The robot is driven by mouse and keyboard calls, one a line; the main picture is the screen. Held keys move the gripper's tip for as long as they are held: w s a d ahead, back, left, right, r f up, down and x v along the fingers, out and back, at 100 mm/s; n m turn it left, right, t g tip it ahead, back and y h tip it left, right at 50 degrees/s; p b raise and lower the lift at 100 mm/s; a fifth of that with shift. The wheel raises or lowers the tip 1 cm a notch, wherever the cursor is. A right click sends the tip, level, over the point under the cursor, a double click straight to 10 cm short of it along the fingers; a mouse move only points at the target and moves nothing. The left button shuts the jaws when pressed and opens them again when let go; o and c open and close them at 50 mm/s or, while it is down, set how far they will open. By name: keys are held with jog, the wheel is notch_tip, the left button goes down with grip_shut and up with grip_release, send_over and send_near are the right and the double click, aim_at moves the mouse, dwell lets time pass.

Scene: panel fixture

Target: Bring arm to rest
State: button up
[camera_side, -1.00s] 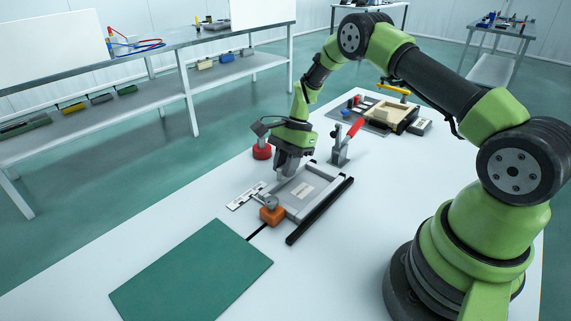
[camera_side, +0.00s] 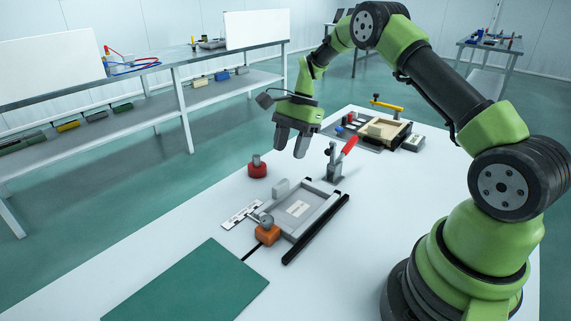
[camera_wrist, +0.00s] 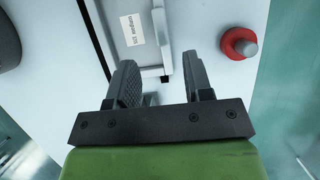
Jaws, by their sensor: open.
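My gripper (camera_side: 291,142) is raised in the air above the far end of the panel fixture, with its two dark fingers apart and nothing between them. The wrist view also shows the gripper (camera_wrist: 160,75) with parted, empty fingers. The fixture holds a light grey panel (camera_side: 305,204) with a small printed label (camera_side: 298,209). The label also shows in the wrist view (camera_wrist: 132,29). A grey block (camera_side: 281,187) stands at the panel's left edge. My gripper touches none of these things.
A red knob (camera_side: 257,168) stands left of the fixture, an orange block with a grey knob (camera_side: 267,232) at its near corner. A red-handled toggle clamp (camera_side: 340,158) stands at the far end. A green mat (camera_side: 188,285) lies in front. A tray of parts (camera_side: 377,130) sits behind.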

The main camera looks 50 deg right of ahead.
jog(key=s+a+r+n+t+h, duration=0.1)
jog(key=s+a+r+n, duration=0.25)
jog(key=r, duration=0.55)
jog(key=s+a+r+n+t+h, duration=0.1)
jog(key=s+a+r+n+t, duration=0.2)
jog(key=r, duration=0.5)
jog(key=s+a+r+n+t, duration=0.1)
jog(key=s+a+n, duration=0.2)
jog(key=s, duration=0.5)
jog(key=s+a+r+n+t, duration=0.2)
jog(key=s+a+n, duration=0.1)
jog(key=s, duration=0.5)
jog(key=shift+s+a+n, duration=0.15)
jog(key=shift+s+n, duration=0.25)
jog(key=shift+n, duration=0.35)
